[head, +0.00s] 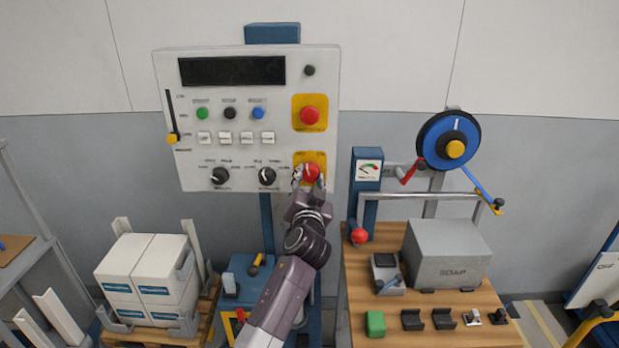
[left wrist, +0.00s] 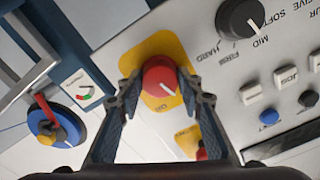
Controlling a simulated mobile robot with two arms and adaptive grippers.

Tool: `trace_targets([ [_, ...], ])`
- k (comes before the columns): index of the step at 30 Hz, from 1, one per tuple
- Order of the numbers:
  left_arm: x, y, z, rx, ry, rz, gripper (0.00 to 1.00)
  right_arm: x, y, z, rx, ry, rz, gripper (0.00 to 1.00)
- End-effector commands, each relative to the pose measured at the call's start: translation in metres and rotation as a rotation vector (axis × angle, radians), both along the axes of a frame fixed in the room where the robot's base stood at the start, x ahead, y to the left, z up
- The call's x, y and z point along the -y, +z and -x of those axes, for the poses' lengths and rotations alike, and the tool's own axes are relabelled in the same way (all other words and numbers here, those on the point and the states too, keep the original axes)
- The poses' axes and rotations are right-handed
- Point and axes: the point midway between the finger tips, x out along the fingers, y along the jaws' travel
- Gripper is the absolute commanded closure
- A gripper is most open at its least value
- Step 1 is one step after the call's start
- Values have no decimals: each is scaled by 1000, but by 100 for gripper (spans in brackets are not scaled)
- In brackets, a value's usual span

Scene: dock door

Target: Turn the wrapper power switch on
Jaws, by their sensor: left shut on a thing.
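The power switch is a red rotary knob (head: 311,172) on a yellow plate (head: 318,157) at the lower right of the wrapper's white control panel (head: 240,165). My left gripper (head: 310,179) is at the knob, a finger on each side. In the left wrist view the red knob (left wrist: 160,80) sits between the fingertips of my left gripper (left wrist: 160,88), which are shut on it. A white pointer line on the knob slants to the lower right in that view. The small lettering on the plate is not readable. My right gripper is out of view.
A red button (head: 310,115) on another yellow plate is above the switch. Two black knobs (head: 267,175) (head: 220,176) lie to its left. On the right, a wooden bench (head: 360,290) carries a grey box (head: 447,255) and a red-tipped lever (head: 359,236). Boxes (head: 150,275) stand lower left.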

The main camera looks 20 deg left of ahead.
Motion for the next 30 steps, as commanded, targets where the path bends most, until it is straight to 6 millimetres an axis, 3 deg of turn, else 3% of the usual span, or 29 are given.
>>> trace_targets([
  [30,0,0,0,-256,-1,-883,90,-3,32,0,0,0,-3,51],
])
